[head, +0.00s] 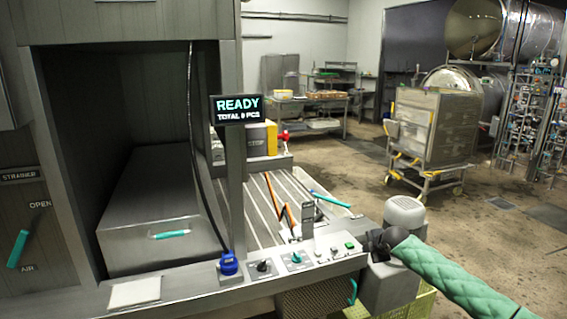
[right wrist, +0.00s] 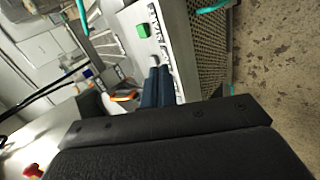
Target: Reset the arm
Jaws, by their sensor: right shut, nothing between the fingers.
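My right arm comes in from the lower right in a green quilted sleeve. Its black gripper (head: 375,242) is beside the right end of the control panel (head: 200,283), close to a green button (head: 349,245). In the right wrist view the dark fingers (right wrist: 158,76) are together and empty, near the panel's edge, with the green button (right wrist: 143,30) beyond them. Whether the fingers touch the panel I cannot tell. My left gripper is not in view.
A screen (head: 237,108) reading READY stands on a post behind the panel. A steel box with a teal handle (head: 170,234) sits in the open chamber at left. A grey motor-like unit (head: 404,213) is near my right gripper. Open floor (head: 510,235) lies to the right.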

